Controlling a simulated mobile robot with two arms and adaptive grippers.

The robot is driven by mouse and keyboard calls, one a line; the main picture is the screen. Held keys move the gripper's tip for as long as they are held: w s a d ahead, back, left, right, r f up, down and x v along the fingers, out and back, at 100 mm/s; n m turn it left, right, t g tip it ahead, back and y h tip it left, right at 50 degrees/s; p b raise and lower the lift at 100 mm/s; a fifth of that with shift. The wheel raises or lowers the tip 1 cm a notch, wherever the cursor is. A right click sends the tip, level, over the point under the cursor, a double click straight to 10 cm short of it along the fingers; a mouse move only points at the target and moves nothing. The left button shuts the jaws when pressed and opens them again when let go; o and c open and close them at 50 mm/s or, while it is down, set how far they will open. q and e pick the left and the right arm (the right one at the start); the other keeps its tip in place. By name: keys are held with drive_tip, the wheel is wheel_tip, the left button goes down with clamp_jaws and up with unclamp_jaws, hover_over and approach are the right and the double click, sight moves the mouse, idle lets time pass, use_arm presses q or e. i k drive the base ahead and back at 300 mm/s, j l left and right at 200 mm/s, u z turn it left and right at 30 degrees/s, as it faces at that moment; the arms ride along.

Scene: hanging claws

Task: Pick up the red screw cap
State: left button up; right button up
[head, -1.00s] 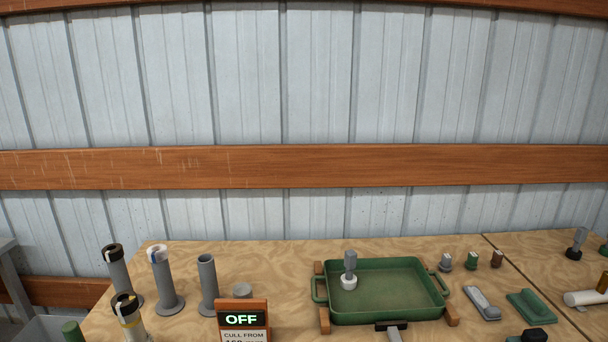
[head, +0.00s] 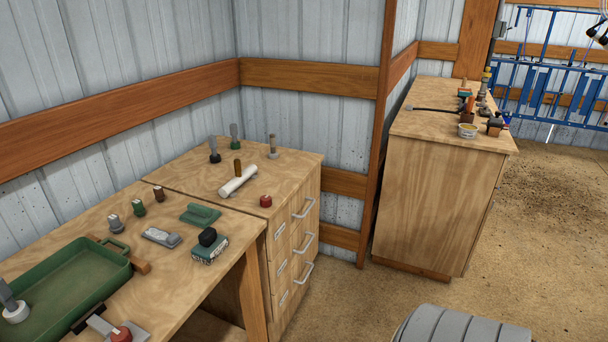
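Another round red piece (head: 121,333) shows at the bottom edge, at the end of a grey tool on the workbench. Neither of my grippers is in view.
The workbench (head: 222,235) holds a green tray (head: 75,265), stamps and a block. The drawer cabinet (head: 285,175) also bears a white roll (head: 238,181) and several upright handled tools. A second wooden cabinet (head: 435,195) stands farther right. Open floor (head: 345,310) lies between.

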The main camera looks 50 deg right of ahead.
sight(265, 200)
drive_tip(key=z, duration=1.45)
